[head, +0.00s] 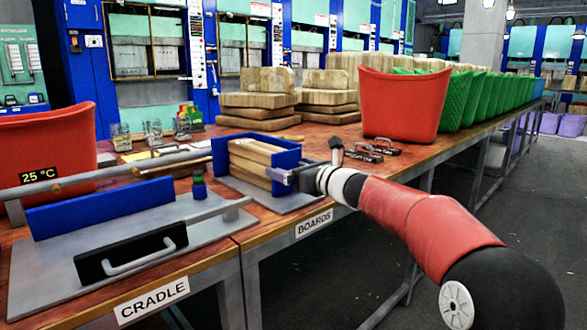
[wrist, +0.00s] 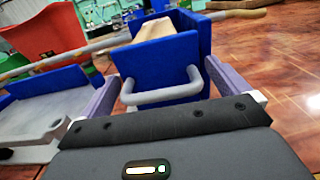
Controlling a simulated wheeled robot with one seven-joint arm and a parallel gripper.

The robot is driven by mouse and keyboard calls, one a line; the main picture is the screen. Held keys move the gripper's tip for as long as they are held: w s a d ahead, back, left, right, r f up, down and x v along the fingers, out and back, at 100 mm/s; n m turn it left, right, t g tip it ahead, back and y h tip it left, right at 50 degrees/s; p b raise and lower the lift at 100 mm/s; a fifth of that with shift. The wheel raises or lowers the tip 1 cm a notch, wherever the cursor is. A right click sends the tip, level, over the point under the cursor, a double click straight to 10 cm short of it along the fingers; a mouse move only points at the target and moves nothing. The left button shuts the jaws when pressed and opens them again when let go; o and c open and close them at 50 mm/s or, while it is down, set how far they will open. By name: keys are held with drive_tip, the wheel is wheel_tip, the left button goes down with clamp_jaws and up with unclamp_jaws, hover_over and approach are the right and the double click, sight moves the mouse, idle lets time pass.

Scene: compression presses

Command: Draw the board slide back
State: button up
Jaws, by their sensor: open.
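The board slide (head: 287,157) is a blue holder behind the BOARDS label (head: 314,223), with stacked wooden boards (head: 250,160) in it. In the wrist view, the slide's blue front (wrist: 158,62) carries a grey bar handle (wrist: 165,93). My gripper (head: 283,175) is at the slide's front right side. In the wrist view, my gripper's purple fingers (wrist: 162,75) stand apart, one on each side of the handle. Whether either finger touches the handle or the blue walls I cannot tell. The handle is mostly hidden by my gripper in the head view.
Left of the slide lies the grey cradle plate (head: 60,275) with a black handled block (head: 130,251) and a blue wall (head: 100,208). A long grey rod (head: 110,172) crosses behind it. Red bins (head: 403,105) and wooden stacks (head: 258,99) stand behind. The floor at right is clear.

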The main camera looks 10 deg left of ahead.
drive_tip(key=c, duration=1.2)
drive_tip(key=b+v, duration=0.2)
drive_tip(key=v, duration=0.5)
drive_tip(key=shift+s+d+f+b, duration=0.1)
drive_tip(key=shift+d+b, duration=0.1)
drive_tip(key=shift+b, duration=0.2)
drive_tip(key=o, duration=1.2)
drive_tip(key=shift+d, duration=0.1)
drive_tip(key=shift+s+d, duration=0.1)
drive_tip(key=shift+s, duration=0.05)
drive_tip(key=v, duration=0.7)
drive_tip(key=shift+s+d+b, duration=0.15)
drive_tip(key=shift+b, duration=0.2)
drive_tip(key=shift+s, duration=0.1)
